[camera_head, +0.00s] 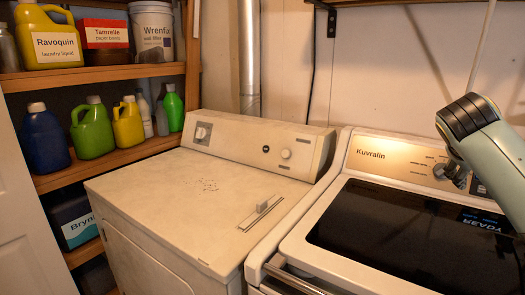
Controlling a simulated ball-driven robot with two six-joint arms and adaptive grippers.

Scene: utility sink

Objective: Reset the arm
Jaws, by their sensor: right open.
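My right arm (502,158) comes in from the right edge, a pale teal link with a dark banded joint at its upper end. My right gripper (456,175) shows as a small dark shape below that joint, in front of the control panel of the Kuvralin machine. It is open, with nothing visible in it, and partly hidden by my arm. I cannot tell its distance from the panel. My left gripper is not in view.
The Kuvralin machine (365,256) has a dark glass top. Wooden shelves (110,155) at the left hold several bottles and containers. A pipe (249,60) runs up the wall.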

